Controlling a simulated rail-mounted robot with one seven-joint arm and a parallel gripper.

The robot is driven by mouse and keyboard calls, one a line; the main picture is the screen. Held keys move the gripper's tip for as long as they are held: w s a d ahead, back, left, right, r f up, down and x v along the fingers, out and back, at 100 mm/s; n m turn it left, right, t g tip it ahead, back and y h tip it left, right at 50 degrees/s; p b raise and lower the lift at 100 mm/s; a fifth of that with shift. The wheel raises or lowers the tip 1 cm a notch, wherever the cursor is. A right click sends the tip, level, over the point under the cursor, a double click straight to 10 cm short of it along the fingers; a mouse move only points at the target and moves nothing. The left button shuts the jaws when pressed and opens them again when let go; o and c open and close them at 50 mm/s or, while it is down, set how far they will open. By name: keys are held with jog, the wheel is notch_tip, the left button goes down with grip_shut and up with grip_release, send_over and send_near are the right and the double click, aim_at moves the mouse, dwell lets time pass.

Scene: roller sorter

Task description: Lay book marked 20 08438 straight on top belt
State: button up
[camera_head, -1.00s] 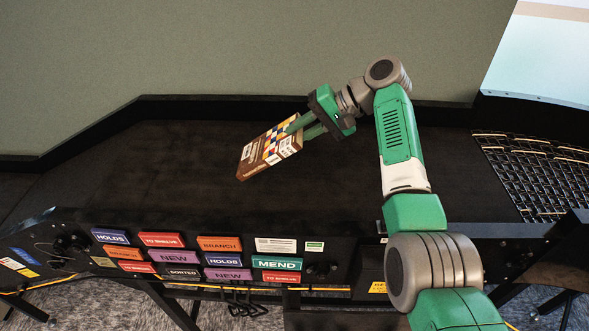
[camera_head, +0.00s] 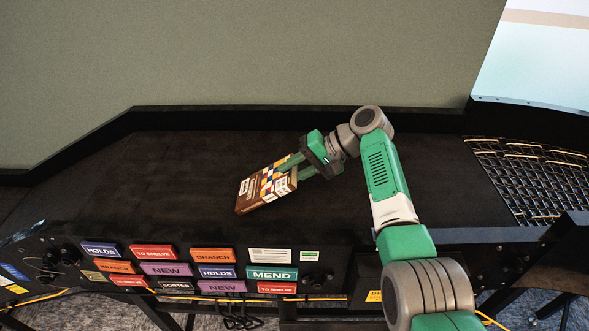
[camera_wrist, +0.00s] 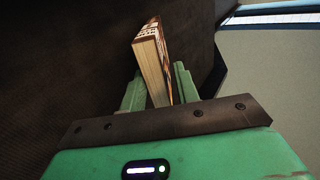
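The book (camera_head: 262,190) has a brown cover with a patterned block of white, orange and blue, and white labels. The number on it is too small to read. My gripper (camera_head: 286,171) is shut on one end of the book, which points out to the lower left, low over the dark top belt (camera_head: 170,170). In the wrist view the book (camera_wrist: 152,62) stands between the two green fingers (camera_wrist: 160,88), with its pale page edge showing. I cannot tell whether its lower end touches the belt.
The belt around the book is clear. A front panel carries several coloured signs such as HOLDS (camera_head: 101,250) and MEND (camera_head: 272,273). A raised dark rim (camera_head: 300,113) runs along the back. A roller grid (camera_head: 535,175) lies at the right.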

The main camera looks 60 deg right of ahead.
jog(key=shift+o, duration=0.8)
jog(key=shift+r, duration=0.2)
jog(key=v, duration=1.2)
jog(key=shift+p, duration=0.35)
jog(key=shift+w, duration=0.1)
